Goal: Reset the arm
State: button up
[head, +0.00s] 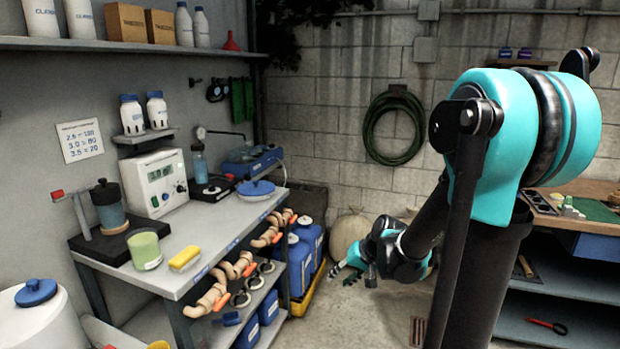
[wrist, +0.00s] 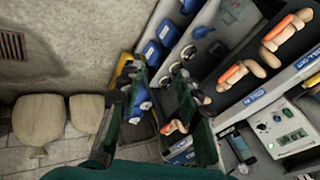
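My arm, teal and black, rises at the right of the head view and bends down toward the floor. My gripper (head: 345,272) is low in the middle of that view, small and partly hidden by my arm's links. In the wrist view my gripper (wrist: 157,76) shows two dark green fingers spread apart. Nothing is held between them. Beyond the fingers are the shelves under the workbench, and the gripper looks apart from them.
The workbench (head: 205,232) at left holds a green cup (head: 145,250), a yellow sponge (head: 184,259) and a white device (head: 153,182). Blue containers (head: 299,265) stand beside it. Sacks (wrist: 40,122) lie by the wall. A right-hand shelf unit (head: 560,262) stands near my arm.

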jog(key=s+d+f+h, duration=0.1)
jog(key=s+d+h, duration=0.1)
jog(key=s+d, duration=0.3)
jog(key=s+d+f+n+h, duration=0.1)
jog(key=s+d+f+h, duration=0.1)
jog(key=s, duration=0.9)
jog(key=d+h, duration=0.1)
jog(key=d, duration=0.1)
jog(key=shift+d, duration=0.4)
jog(key=shift+a+f, duration=0.1)
